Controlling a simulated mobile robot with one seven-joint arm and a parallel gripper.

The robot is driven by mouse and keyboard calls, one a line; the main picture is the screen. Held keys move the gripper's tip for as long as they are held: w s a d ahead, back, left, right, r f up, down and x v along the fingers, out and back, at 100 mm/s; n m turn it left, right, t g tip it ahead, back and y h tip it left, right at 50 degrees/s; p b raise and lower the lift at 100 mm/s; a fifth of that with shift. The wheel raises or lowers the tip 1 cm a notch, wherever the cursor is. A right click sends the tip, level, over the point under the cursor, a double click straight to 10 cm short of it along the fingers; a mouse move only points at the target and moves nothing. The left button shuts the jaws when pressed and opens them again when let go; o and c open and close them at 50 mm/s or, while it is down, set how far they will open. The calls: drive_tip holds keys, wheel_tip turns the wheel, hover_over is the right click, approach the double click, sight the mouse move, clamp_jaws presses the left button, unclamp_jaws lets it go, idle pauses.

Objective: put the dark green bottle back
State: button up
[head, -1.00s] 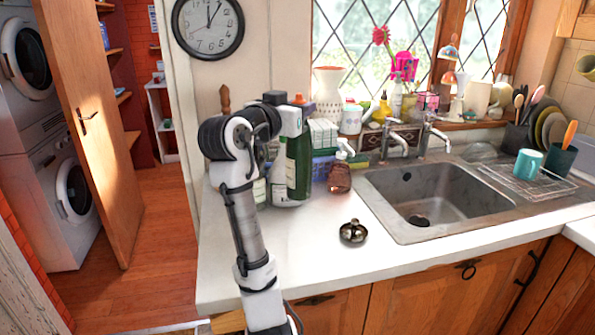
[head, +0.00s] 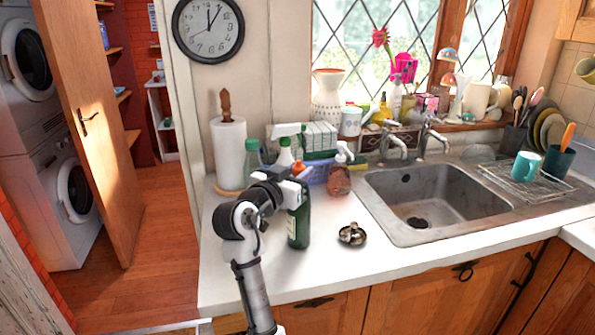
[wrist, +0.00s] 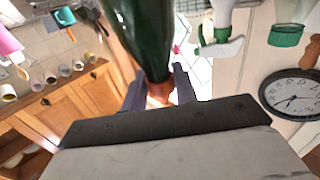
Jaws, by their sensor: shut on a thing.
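The dark green bottle (head: 299,226) is upright at the middle of the counter, left of the small metal dish. My gripper (head: 297,181) is shut on its neck from above left. In the wrist view the bottle's dark green body (wrist: 146,32) rises away from my gripper (wrist: 160,92), with its reddish-brown top between the two fingers. I cannot tell whether the bottle's base touches the counter or hangs just above it.
The small metal dish (head: 352,235) is close on the right. Spray bottles (head: 285,155), a green-capped bottle (head: 252,160) and a brown soap bottle (head: 339,178) stand behind. The sink (head: 440,200) is to the right. The front counter (head: 245,265) is bare.

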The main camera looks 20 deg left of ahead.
drive_tip(key=shift+f, duration=0.1)
drive_tip(key=o, duration=1.1)
